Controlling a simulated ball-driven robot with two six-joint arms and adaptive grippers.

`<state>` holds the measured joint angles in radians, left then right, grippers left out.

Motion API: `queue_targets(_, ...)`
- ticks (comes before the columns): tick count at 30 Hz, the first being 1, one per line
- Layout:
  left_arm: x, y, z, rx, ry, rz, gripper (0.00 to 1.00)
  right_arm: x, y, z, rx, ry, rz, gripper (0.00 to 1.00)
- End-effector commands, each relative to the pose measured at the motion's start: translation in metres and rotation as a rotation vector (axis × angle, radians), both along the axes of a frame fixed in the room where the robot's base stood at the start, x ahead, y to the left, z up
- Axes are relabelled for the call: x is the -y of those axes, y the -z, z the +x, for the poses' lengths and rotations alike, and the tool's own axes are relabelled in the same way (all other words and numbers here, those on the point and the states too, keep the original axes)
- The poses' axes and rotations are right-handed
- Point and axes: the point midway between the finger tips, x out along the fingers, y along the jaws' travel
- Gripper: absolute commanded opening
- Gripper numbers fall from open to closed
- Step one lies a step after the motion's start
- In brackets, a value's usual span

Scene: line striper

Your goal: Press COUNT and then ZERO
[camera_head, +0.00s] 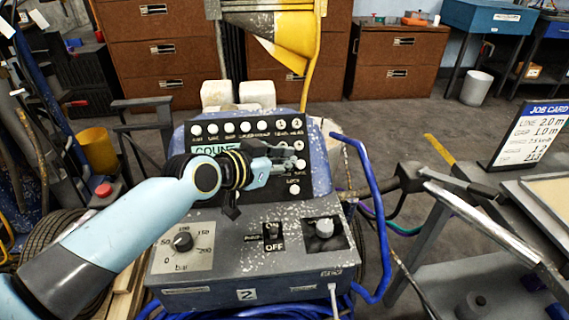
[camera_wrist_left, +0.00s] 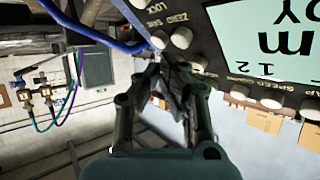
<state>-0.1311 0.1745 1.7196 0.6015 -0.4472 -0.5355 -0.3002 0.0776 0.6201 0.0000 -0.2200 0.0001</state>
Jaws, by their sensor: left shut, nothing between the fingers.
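The control panel (camera_head: 262,188) is black, with a row of white round buttons along its top and more down its right side. Its green display (camera_head: 213,150) reads what looks like COUNT, partly covered by my left arm. The small button labels are too fine to read surely here, so I cannot pick out the COUNT button. My left gripper (camera_head: 291,160) is shut and empty at the panel's right-hand buttons. In the left wrist view the panel is upside down; the ZERO label is legible by a white button (camera_wrist_left: 182,37), just beyond the shut fingertips (camera_wrist_left: 170,74). Contact cannot be told.
Below the panel, a grey box carries a pressure dial (camera_head: 183,241), an OFF switch (camera_head: 272,236) and a grey knob (camera_head: 324,228). A blue tube frame (camera_head: 374,215) rises at right. A job card (camera_head: 528,138) stands on the bench at far right.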

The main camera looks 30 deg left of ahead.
Motion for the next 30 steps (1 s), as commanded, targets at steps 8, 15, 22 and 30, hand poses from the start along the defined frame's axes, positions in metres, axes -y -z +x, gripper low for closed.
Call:
queue_targets(8,0.011,-0.022,-0.014,0.0,0.0,-0.002,0.0,0.0,-0.026,0.003,0.004,0.0,0.0,0.34)
queue_targets(15,0.02,-0.036,-0.026,0.001,0.0,-0.001,0.0,0.0,-0.041,0.004,0.006,0.0,-0.001,0.34)
queue_targets(22,0.02,-0.034,-0.027,0.001,0.0,0.0,0.0,0.002,-0.039,0.004,0.006,0.0,-0.002,0.34)
queue_targets(30,0.02,-0.034,-0.026,0.001,0.0,0.0,0.0,0.003,-0.039,0.004,0.006,-0.001,-0.003,0.34)
